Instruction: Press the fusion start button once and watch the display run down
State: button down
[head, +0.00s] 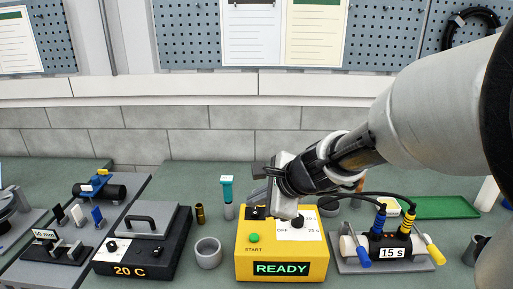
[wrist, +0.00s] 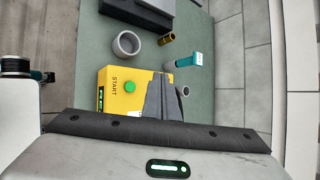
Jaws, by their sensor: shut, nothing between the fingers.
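The yellow fusion box (head: 300,262) stands on the green bench in the head view. Its green start button (head: 254,238) is on the top left, marked START, and the display (head: 281,268) on the front reads READY. My gripper (head: 252,197) is shut and empty above the back of the box. In the wrist view the box (wrist: 118,78) lies just left of the shut fingers (wrist: 161,80), and the button (wrist: 129,87) is close to the fingertips, apart from them. My gripper hides part of the box's top and back.
A pipe fitting in a clamp (head: 391,265) with blue and yellow parts and a 15 s label stands right of the box, with black leads. A grey cup (head: 208,253), a teal-topped tool (head: 227,190) and a black 20 C unit (head: 140,250) stand left. A green tray (head: 440,207) lies behind right.

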aim_at(257, 239)
jog(key=shift+w+d+f+m, duration=0.2)
jog(key=shift+w+f+m, duration=0.3)
jog(key=shift+m, duration=0.1)
jog(key=shift+f, duration=0.1)
notch_tip(257, 239, down, 8)
jog(key=b, duration=0.8)
jog(key=shift+f, duration=0.25)
dwell(1.3)
jog(key=shift+f+b, duration=0.45)
jog(key=shift+b, duration=0.15)
jog(key=shift+f+b, duration=0.45)
dwell(0.4)
jog(key=shift+r+p, duration=0.8)
jog(key=shift+r, duration=0.1)
